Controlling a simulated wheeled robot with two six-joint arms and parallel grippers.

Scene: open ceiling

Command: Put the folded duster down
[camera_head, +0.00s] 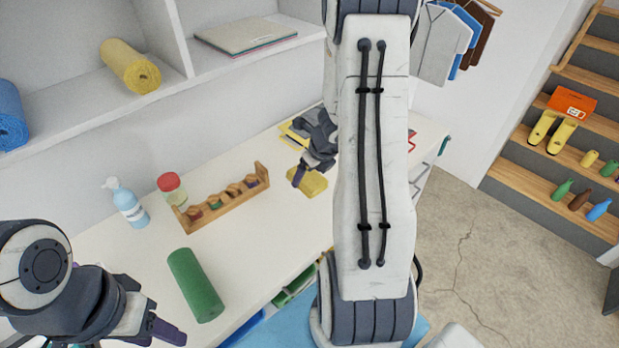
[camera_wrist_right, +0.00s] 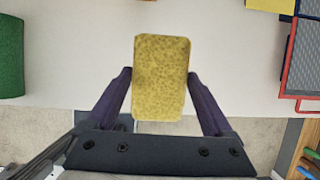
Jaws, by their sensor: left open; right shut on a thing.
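The folded duster (camera_head: 312,184) is a yellow, speckled block over the white table (camera_head: 290,222). My right gripper (camera_head: 303,175) is shut on it from above. In the right wrist view the duster (camera_wrist_right: 161,78) sits between the two purple fingers, with the white tabletop behind it. I cannot tell whether its underside touches the table. My right arm hides part of the table to its right. My left gripper (camera_head: 160,328) is open and empty at the lower left, near the table's front edge.
A green roll (camera_head: 196,285) lies on the table. Behind it are a wooden rack (camera_head: 228,203) with small jars, a red-lidded jar (camera_head: 172,188) and a blue bottle (camera_head: 127,203). Yellow sheets (camera_head: 293,133) lie beyond the duster. Bare tabletop lies in front of the duster.

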